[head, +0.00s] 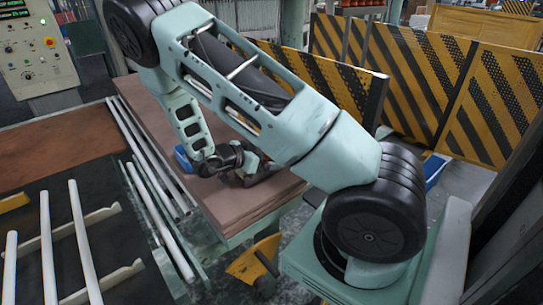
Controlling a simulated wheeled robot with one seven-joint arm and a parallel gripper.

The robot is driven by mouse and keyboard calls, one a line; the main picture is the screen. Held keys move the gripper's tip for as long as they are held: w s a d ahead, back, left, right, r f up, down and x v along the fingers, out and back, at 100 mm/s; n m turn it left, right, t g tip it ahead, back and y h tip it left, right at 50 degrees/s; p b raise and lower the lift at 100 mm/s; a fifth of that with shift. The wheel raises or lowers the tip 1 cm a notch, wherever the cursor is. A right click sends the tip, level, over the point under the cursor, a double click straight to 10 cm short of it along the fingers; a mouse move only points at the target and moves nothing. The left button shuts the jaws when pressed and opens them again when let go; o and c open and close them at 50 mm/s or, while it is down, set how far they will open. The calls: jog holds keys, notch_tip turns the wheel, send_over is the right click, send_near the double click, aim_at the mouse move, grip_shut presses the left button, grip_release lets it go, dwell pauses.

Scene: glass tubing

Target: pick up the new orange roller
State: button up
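I cannot make out an orange roller for certain. Small orange-red round items (362,3) show at the top edge, cut off and too small to identify. My gripper (262,174) is low over a stack of brown boards (250,207), at the end of my pale green arm. Its fingers are small and dark, partly covered by my own arm, and I cannot tell whether they are apart or hold anything. A small blue object (183,158) shows just left of my wrist, partly hidden.
White glass tubes (46,245) lie on a dark rack at the left. A control panel (38,50) stands at the upper left. Black-and-yellow striped barriers (420,75) stand behind my arm. A yellow curved part (248,262) is on the floor below the boards.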

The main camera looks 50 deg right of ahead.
jog(key=shift+c, duration=0.4)
jog(key=c, duration=1)
